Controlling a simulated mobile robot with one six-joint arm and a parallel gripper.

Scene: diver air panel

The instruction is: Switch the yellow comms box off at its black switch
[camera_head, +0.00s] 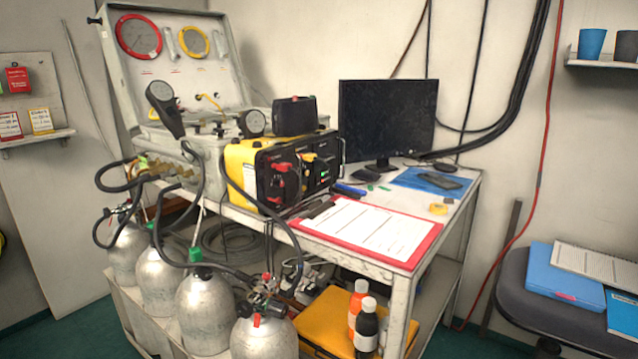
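The yellow comms box (241,166) stands on the bench left of the monitor. Its front face is black and turned to the right, with red and yellow fittings and cables on it. A black switch cannot be told apart on this face at this size, so its position is unclear. A black case (294,116) rests on top of the box. My gripper is not in view.
An open grey gauge panel case (185,70) stands behind and left of the box. A monitor (386,115) and a red clipboard (425,244) are on the bench (459,206). Silver cylinders (205,312) with hoses crowd the front left. A chair (510,290) stands at right.

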